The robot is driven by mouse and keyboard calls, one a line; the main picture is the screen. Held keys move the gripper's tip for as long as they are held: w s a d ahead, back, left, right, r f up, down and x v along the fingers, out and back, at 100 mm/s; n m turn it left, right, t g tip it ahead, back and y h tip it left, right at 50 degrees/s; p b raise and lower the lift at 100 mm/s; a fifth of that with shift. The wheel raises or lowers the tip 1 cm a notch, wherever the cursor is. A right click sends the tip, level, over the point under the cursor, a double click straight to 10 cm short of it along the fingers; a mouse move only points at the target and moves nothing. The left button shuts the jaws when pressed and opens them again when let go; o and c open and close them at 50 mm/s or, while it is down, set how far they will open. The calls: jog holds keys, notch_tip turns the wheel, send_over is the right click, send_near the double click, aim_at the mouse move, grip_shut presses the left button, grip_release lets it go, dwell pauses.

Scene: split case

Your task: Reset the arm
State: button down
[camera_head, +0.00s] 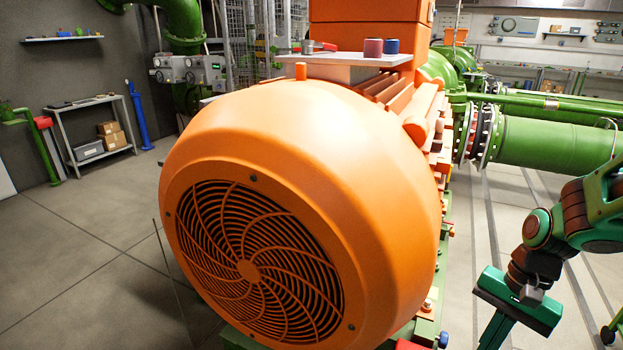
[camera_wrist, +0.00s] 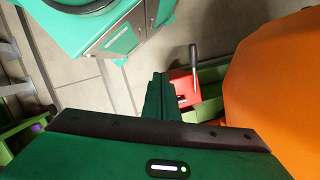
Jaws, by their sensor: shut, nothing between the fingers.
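My gripper (camera_head: 497,334) hangs at the lower right of the head view, to the right of the large orange motor and apart from it. Its fingers point down and their tips run to the bottom edge. In the wrist view my gripper (camera_wrist: 160,84) has its green fingers together with nothing between them. My arm is bent, coming in from the right edge of the head view.
The orange motor (camera_head: 300,140) with its round fan grille fills the middle; its side also shows in the wrist view (camera_wrist: 280,85). A red box with a grey lever (camera_wrist: 185,88) sits low beside the fingers. Green pipes (camera_head: 545,142) run behind. Floor right of the motor is open.

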jog(key=s+d+r+n+t+h, duration=0.1)
jog(key=s+d+r+n+h, duration=0.1)
jog(key=s+d+r, duration=0.5)
notch_tip(320, 180, up, 3)
jog(key=shift+s+d+f+n+t, duration=0.1)
jog(key=shift+s+d+n+t, duration=0.25)
jog(key=shift+d+n, duration=0.15)
jog(key=c, duration=2.1)
grip_release()
jog(key=shift+s, duration=0.2)
jog(key=o, duration=0.9)
jog(key=c, duration=0.5)
jog(key=shift+s+d, duration=0.1)
jog(key=shift+d, duration=0.05)
jog(key=shift+c, duration=0.3)
